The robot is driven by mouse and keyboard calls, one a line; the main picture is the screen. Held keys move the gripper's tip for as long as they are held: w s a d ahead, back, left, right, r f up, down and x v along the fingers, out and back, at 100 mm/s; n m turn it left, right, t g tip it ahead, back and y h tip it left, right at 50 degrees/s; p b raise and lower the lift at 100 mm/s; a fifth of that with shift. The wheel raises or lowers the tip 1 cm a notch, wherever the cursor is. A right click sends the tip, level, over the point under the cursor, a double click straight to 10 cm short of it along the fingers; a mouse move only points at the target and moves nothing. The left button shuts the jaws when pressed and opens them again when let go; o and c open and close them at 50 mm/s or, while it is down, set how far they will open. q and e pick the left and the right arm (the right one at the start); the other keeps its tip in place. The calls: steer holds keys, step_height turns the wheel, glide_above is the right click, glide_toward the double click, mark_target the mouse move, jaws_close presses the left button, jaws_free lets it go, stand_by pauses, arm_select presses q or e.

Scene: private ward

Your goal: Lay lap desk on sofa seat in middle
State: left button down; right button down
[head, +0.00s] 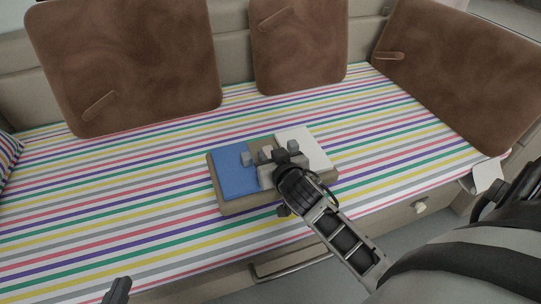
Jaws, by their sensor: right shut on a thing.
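The lap desk (243,205) is a beige board with a blue panel on its left and a white panel on its right. It is level, over the middle of the striped sofa seat (120,195), near the front edge. I cannot tell whether it touches the seat or is just above it. My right gripper (269,154) is over the desk's middle, shut on it, and hides part of its centre and front edge. Only a dark tip of my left gripper (118,290) shows at the bottom left, so its jaws cannot be judged.
Brown back cushions (125,60), (298,40) and (460,70) lean along the back and right of the sofa. A striped pillow (8,155) is at the left edge. A handle rail (290,267) runs along the sofa front. The seat is clear left and right of the desk.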

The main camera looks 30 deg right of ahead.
arm_select(q)
steer(key=shift+s+f, duration=0.1)
steer(key=shift+s, duration=0.15)
arm_select(e)
steer(key=shift+w+r, duration=0.1)
steer(key=shift+r, duration=0.1)
arm_select(q)
steer(key=shift+r+p, duration=0.3)
steer(key=shift+w, duration=0.2)
stand_by(0.3)
arm_select(e)
steer(key=shift+f, duration=0.1)
steer(key=shift+f+b, duration=0.6)
steer(key=shift+f, duration=0.1)
arm_select(q)
steer(key=shift+f+b, duration=0.4)
steer(key=shift+b, duration=0.1)
arm_select(e)
steer(key=shift+f, duration=0.7)
steer(key=shift+f, duration=0.4)
